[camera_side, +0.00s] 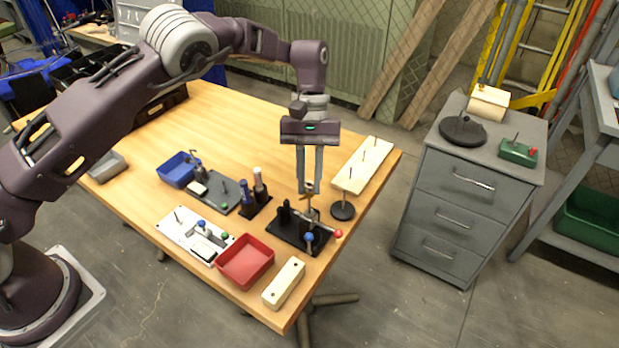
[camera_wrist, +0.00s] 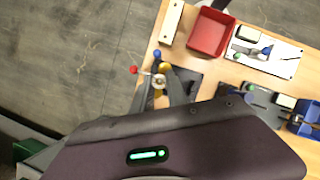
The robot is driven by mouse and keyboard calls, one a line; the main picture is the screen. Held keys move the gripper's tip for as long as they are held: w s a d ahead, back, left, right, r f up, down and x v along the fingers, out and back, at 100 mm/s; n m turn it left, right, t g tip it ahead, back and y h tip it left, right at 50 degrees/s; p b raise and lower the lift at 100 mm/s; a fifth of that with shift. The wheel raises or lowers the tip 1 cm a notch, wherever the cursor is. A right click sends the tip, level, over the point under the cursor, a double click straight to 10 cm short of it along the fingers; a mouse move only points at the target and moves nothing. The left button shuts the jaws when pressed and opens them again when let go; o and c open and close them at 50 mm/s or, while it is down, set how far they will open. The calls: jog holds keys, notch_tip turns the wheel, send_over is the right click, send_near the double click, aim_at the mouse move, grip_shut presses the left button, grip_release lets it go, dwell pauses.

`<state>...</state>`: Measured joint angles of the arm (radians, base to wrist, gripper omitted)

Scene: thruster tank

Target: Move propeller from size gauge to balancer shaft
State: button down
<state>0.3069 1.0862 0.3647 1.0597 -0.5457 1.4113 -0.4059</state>
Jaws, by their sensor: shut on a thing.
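My gripper (camera_side: 309,187) points straight down at the right of the table, shut on a small tan piece that I take to be the propeller (camera_side: 308,196). I cannot tell whether the piece touches the post. Which fixtures are the size gauge and balancer is not clear; the black stand with a thin shaft (camera_side: 343,211) stands just right.
A cream board with pegs (camera_side: 374,158) lies behind to the right. A red tray (camera_side: 264,246), a cream block (camera_side: 284,284) and a white plate with knobs (camera_side: 181,231) are in front. A blue bin (camera_side: 176,168) is left.

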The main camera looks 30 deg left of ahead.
aim_at(309, 202)
jog(key=shift+f, duration=0.4)
jog(key=shift+f, duration=0.3)
jog(key=shift+f, duration=0.3)
dwell(0.4)
jog(key=shift+f, duration=0.4)
jog(key=shift+f, duration=0.15)
jog(key=shift+f, duration=0.55)
jog(key=shift+f, duration=0.4)
jog(key=shift+f, duration=0.2)
dwell(0.3)
